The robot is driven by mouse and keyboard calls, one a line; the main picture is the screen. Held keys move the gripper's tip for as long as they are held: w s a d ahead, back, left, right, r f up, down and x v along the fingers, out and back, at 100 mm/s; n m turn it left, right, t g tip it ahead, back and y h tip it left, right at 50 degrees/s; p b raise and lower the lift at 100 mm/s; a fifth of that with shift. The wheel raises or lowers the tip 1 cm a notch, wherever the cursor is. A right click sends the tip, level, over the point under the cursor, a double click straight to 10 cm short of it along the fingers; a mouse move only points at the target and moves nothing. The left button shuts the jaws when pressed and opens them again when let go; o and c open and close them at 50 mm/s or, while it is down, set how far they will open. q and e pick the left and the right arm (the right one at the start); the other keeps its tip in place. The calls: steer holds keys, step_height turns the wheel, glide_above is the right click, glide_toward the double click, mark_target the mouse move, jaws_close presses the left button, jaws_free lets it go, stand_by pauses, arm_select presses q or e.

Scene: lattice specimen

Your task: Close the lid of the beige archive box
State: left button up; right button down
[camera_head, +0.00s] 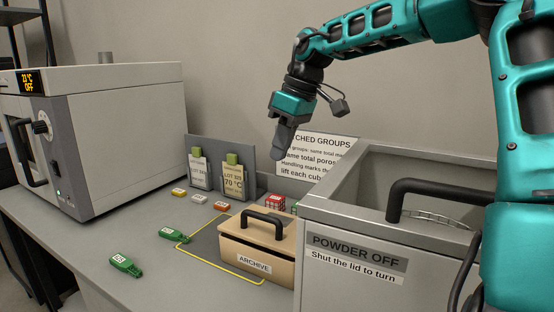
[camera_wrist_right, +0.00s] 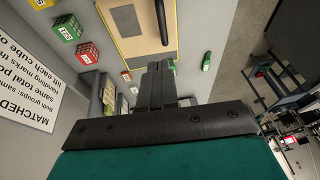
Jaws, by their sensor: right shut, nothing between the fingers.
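The beige archive box (camera_head: 255,268) stands on the grey bench, inside a yellow outline, with an ARCHIVE label on its front. Its lid (camera_head: 240,228) lies down over the top, with a black handle (camera_head: 262,217) on it. A dark line runs under the lid's front edge; I cannot tell whether the lid is fully seated. The lid also shows from above in the right wrist view (camera_wrist_right: 130,20). My right gripper (camera_head: 279,150) is shut and empty, in the air above and behind the box, apart from it. My left gripper is not in view.
A grey metal bin (camera_head: 340,240) marked POWDER OFF stands open close to the box's right. Behind are a sign (camera_head: 318,150), card holders (camera_head: 233,180) and small coloured cubes (camera_head: 276,203). Green tags (camera_head: 124,264) lie left; an oven (camera_head: 110,130) stands far left.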

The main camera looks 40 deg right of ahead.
glide_above(271, 217)
steer(key=w, duration=0.2)
steer(key=f, duration=1)
steer(key=shift+s+d+b, duration=0.2)
steer(key=shift+d+b, duration=0.1)
steer(key=shift+b, duration=0.05)
steer(key=shift+a+f, duration=0.25)
steer(key=shift+f, duration=0.5)
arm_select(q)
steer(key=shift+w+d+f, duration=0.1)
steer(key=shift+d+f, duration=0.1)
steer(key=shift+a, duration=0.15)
arm_select(e)
steer(key=shift+d+f, duration=0.15)
